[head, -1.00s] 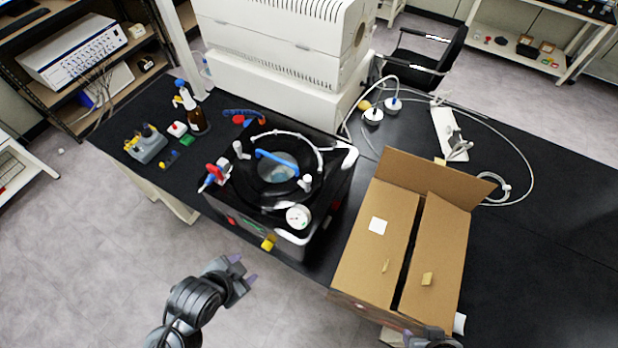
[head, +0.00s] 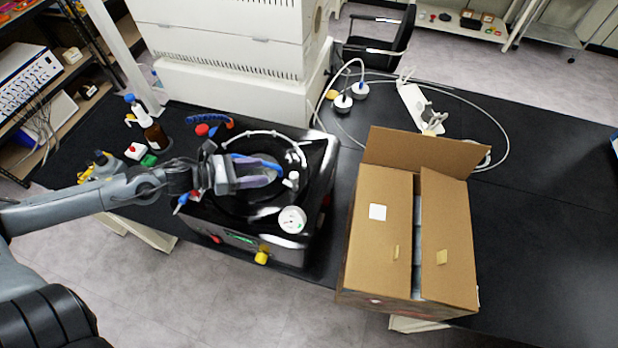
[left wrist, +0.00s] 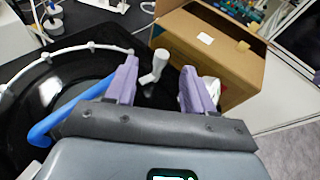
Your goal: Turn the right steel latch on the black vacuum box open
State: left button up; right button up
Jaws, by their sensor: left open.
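The black vacuum box (head: 316,158) stands on the black bench with its round lid and a blue handle (head: 277,166). The right steel latch (head: 292,180) is at the right of the lid. It also shows in the left wrist view as a pale steel latch (left wrist: 155,68), upright, seen between my fingers. My left gripper (head: 278,174) is open above the lid, its purple fingertips just left of the latch. I cannot tell whether they touch it. The left latch is hidden behind my left gripper or arm. My right gripper is out of view.
A white dial gauge (head: 292,219) sits at the box's front right corner, with a yellow knob (head: 262,255) below. An open cardboard box (head: 385,240) stands to the right. A brown bottle (head: 157,137) stands at the left.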

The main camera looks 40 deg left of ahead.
aim_at(291, 175)
pick_arm(q)
jog(key=shift+m+g, duration=0.4)
jog(key=shift+m, duration=0.3)
jog(key=w+d+f+b, duration=0.1)
jog(key=b, duration=0.1)
jog(key=w+d+f+b, duration=0.1)
jog(key=f+b, duration=0.1)
jog(key=shift+w+d, duration=0.15)
jog(key=shift+w, duration=0.05)
jog(key=shift+w+d+b, duration=0.15)
jog(key=shift+w+b, duration=0.1)
jog(key=shift+b, duration=0.25)
jog(key=shift+b+x, duration=1.05)
jog(key=shift+b, duration=0.2)
jog(key=shift+w, duration=0.2)
jog(key=shift+b+x, duration=0.65)
jog(key=shift+x, duration=0.55)
jog(key=shift+w+d, duration=0.15)
jog(key=shift+d, duration=0.1)
jog(key=shift+x, duration=0.95)
